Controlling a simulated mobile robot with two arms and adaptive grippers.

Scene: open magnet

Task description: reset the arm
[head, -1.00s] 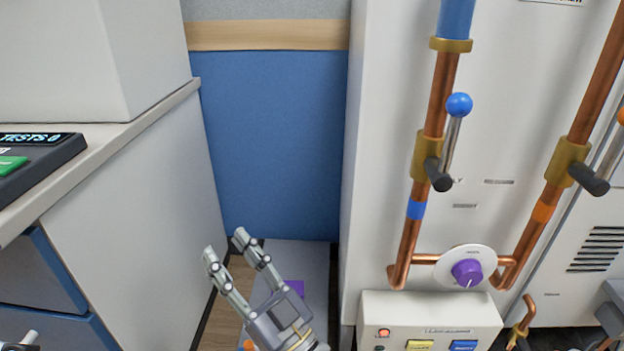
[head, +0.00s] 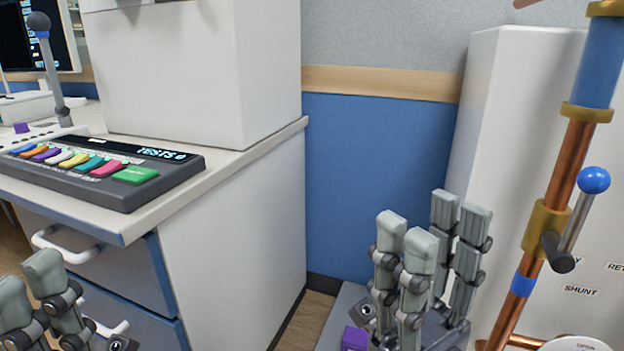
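My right gripper (head: 433,238) stands upright at the lower right of centre, its grey fingers pointing up. Its finger pairs are apart with nothing between them. It is in front of the blue wall panel and left of the white cabinet. My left gripper (head: 38,290) shows only in part at the lower left corner, in front of the drawers. Its fingers point up, and the rest is cut off by the picture edge, so its opening cannot be judged. No held object is visible in either gripper.
A counter (head: 226,165) on the left carries a keypad with coloured keys (head: 100,170), a lever (head: 52,75) and a white box (head: 205,70). The white cabinet (head: 500,140) at right has a copper pipe (head: 565,165) with a blue-knobbed valve handle (head: 594,180).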

